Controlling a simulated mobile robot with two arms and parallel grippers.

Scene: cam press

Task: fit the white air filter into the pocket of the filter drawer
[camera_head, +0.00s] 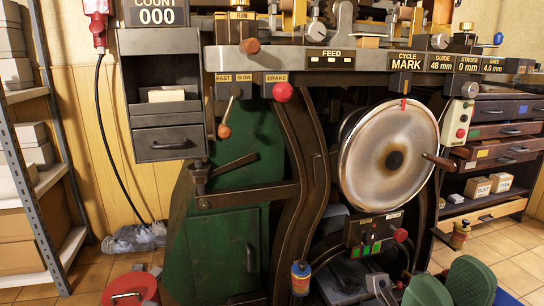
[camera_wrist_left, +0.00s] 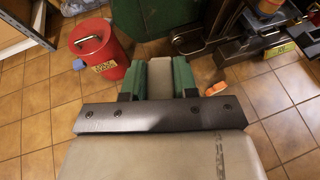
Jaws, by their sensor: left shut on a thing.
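My left gripper (camera_wrist_left: 157,80) shows only in the left wrist view. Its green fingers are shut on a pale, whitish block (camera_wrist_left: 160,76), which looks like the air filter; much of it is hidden. A dark cabinet (camera_head: 158,43) stands at the upper left of the head view. Its drawer front (camera_head: 168,143) has a handle, and above it a pale block (camera_head: 166,94) lies inside the dark opening. I cannot tell whether this is another filter, nor see the pocket clearly. My right gripper's green fingers (camera_head: 450,286) are at the bottom right, partly cut off; their gap is unclear.
The press has a large round wheel (camera_head: 388,156) with a handle, several levers and a green body (camera_head: 225,240). A red can (camera_wrist_left: 100,49) stands on the tiled floor. A metal shelf with boxes is at left; drawers (camera_head: 505,130) are at right.

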